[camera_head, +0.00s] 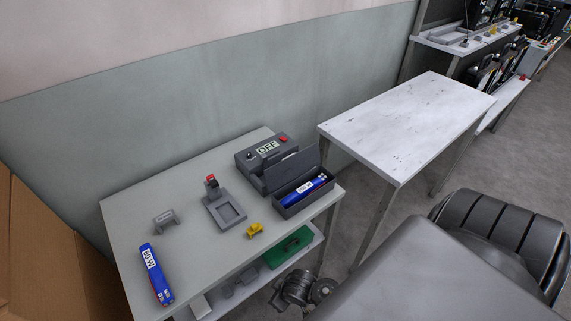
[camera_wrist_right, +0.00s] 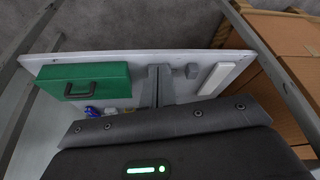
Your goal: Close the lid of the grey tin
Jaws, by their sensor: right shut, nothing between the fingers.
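The grey tin (camera_head: 309,201) is a dark grey open box near the right end of the grey-topped table. Its lid (camera_head: 292,166) stands up, tilted back along the rear side. A blue packet with a white label (camera_head: 304,188) lies inside. Dark parts of my right gripper (camera_head: 300,288) show low beside the table, below the tin and apart from it. Its fingertips are hard to make out, but it is shut and empty. The right wrist view shows the lower shelf and not the tin. My left gripper is not in view.
A device with an OFF display (camera_head: 262,150) stands just behind the tin. A grey stand with a red top (camera_head: 224,210), a yellow piece (camera_head: 254,230), a grey bracket (camera_head: 165,219) and another blue packet (camera_head: 155,273) share the table. A green case (camera_wrist_right: 84,81) lies on the shelf.

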